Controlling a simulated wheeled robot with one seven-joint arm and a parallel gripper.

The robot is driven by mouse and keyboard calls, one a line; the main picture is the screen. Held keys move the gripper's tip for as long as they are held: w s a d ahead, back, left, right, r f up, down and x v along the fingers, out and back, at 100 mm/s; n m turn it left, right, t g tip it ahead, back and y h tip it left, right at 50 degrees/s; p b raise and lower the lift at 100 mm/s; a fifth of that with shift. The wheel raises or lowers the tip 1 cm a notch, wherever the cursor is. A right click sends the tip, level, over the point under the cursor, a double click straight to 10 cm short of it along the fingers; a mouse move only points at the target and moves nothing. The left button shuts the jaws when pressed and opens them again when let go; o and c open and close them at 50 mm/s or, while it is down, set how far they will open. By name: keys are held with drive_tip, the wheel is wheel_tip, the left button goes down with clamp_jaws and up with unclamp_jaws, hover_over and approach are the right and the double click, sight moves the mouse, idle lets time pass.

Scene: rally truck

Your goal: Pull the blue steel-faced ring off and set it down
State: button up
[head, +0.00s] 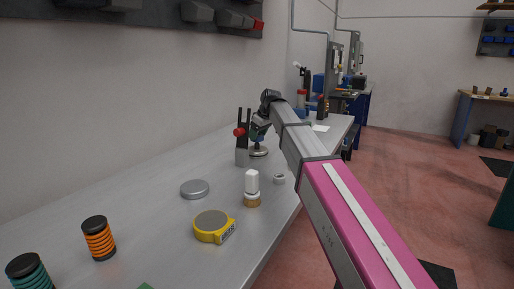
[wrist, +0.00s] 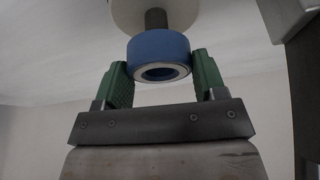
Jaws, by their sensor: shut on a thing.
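The blue ring (wrist: 158,46) shows in the wrist view, with a pale steel face and a dark opening turned toward the camera. A dark shaft (wrist: 156,19) runs from a cream round part (wrist: 150,6) to the ring's far side; how far it reaches inside is hidden. My gripper (wrist: 162,66) has its two green fingers on either side of the ring, shut on it.
The bench is bare left of the grey disc.

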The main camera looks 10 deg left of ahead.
drive_tip(key=shift+r, duration=1.7)
drive_tip(key=shift+r, duration=1.9)
drive_tip(key=shift+s+d, duration=0.1)
